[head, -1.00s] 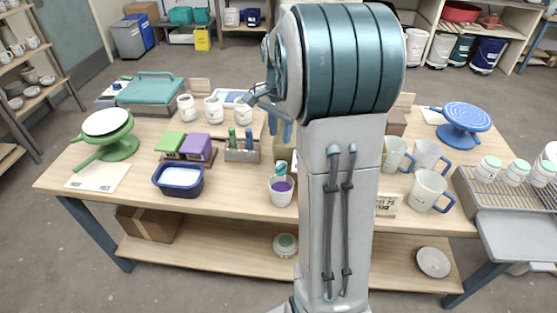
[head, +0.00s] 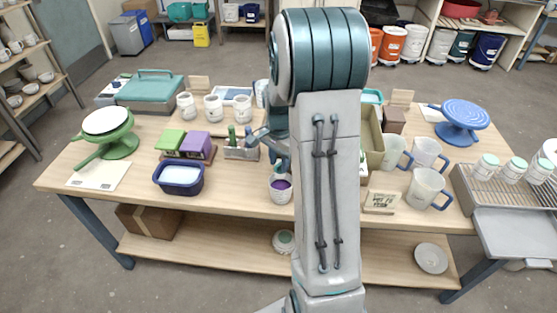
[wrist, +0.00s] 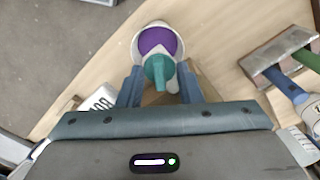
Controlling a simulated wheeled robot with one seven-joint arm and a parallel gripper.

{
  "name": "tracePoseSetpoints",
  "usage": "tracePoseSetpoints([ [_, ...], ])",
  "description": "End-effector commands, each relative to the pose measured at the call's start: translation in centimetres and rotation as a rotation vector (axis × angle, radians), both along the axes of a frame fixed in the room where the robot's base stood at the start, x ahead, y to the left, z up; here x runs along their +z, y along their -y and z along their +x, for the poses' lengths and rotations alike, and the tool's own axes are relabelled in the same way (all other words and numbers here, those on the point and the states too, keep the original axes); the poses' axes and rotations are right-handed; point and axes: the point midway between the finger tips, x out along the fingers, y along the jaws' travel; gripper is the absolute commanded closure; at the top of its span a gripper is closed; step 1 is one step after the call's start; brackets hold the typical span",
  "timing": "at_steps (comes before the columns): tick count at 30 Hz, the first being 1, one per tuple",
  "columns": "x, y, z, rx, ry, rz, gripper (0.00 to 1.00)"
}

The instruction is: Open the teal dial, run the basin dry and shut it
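A small white basin (head: 280,194) with purple glaze inside stands near the front middle of the table. It also shows at the top of the wrist view (wrist: 143,38), with the purple surface clearly visible. A teal dial (wrist: 157,70) with a rounded end sits at the basin's near side in the wrist view. My gripper (wrist: 160,76) is open, with one blue-grey finger on each side of the dial. I cannot tell whether the fingers touch it. In the head view my gripper (head: 277,150) is just above the basin, and it partly hides the dial.
A tool holder (head: 241,152) stands close to the left of the basin. A navy tub (head: 179,188) with pale contents is farther left. A box (head: 374,135), mugs (head: 424,188) and a small sign (head: 382,203) are right of my arm.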

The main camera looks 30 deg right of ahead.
Motion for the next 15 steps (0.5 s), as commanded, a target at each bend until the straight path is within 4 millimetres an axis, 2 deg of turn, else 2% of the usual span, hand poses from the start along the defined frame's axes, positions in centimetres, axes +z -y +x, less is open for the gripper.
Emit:
tracePoseSetpoints([
  [1, 0.01, 0.01, 0.0, 0.0, 0.0, 0.0, 0.81],
  [3, 0.02, 0.01, 0.0, 0.0, 0.0, 0.0, 1.0],
  [10, 0.0, -0.01, 0.04, 0.014, 0.001, -0.001, 1.0],
  [15, -0.14, 0.0, 0.03, 0.132, 0.002, 0.0, 1.0],
])
